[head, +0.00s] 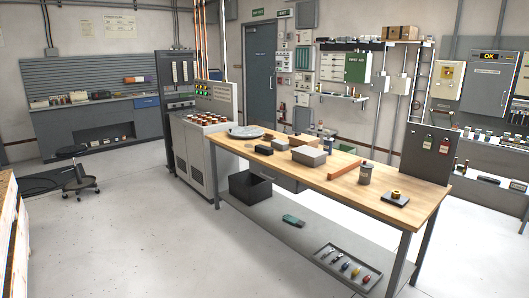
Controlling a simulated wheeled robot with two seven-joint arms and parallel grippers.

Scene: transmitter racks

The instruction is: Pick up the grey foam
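A light grey block (309,156), which looks like the grey foam, lies on the wooden tabletop of the long workbench (345,177), near its middle. At this distance I cannot tell its material for sure. A brownish-grey box (302,140) sits just behind it. A small grey block (280,145) lies to its left. Neither of my grippers shows in the head view.
The bench also carries a grey disc (245,131), a black block (259,149), an orange-brown bar (346,170), a dark canister (365,174) and a black plate with a yellow part (395,198). A stool (77,175) stands left. Floor in front is clear.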

